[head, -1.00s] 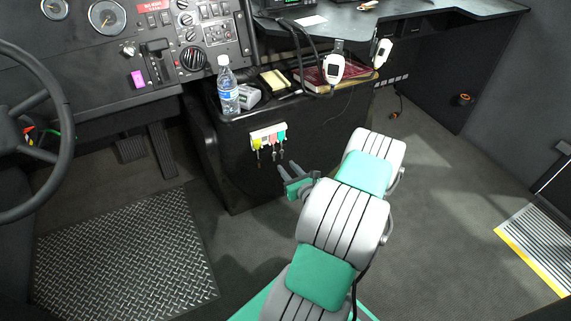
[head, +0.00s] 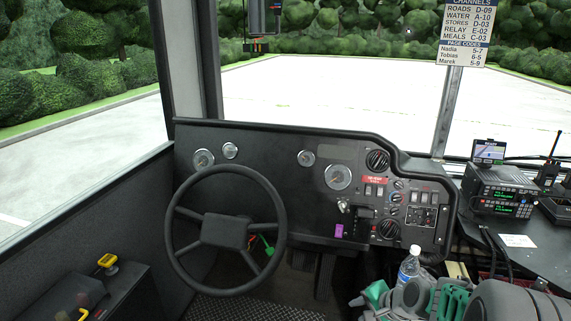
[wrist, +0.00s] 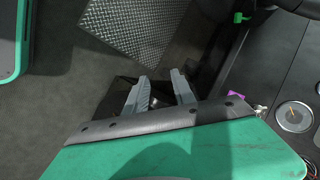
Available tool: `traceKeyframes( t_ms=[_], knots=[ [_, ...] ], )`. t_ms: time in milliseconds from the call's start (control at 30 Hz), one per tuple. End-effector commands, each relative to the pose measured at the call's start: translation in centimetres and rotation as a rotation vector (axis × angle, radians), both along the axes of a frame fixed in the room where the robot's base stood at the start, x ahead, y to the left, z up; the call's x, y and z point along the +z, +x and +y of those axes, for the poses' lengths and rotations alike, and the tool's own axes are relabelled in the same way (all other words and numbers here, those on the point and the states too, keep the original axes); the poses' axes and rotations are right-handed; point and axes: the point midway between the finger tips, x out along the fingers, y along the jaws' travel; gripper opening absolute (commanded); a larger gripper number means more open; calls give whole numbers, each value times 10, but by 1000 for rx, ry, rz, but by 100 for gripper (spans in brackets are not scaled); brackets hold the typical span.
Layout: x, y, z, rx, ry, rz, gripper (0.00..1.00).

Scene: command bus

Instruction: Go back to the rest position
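My gripper (wrist: 160,80) shows in the wrist view with its two grey fingers apart and nothing between them. Dark floor lies behind the fingers. In the head view, my folded grey and green arm fills the lower right corner, with the gripper end (head: 362,299) at its left side, low in the picture. The fingertips are too small to make out there.
The steering wheel (head: 227,232) stands left of my arm, before the dashboard (head: 262,150). A water bottle (head: 409,266) stands right behind the arm. Radios (head: 500,190) sit on the right-hand desk. The wrist view shows a metal tread plate (wrist: 135,30) on the floor.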

Motion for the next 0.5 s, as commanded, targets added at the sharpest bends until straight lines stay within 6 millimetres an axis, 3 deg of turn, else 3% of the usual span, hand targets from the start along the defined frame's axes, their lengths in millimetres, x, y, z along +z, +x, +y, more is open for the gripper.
traceKeyframes(
  t_ms=[33, 200, 333, 500],
  knots=[
    [68, -15, 22, 156, -135, 8, 31],
    [181, -90, 59, 599, -499, 70, 31],
    [227, -135, 67, 800, -635, 103, 31],
    [235, -154, 67, 880, -678, 119, 31]
  ],
)
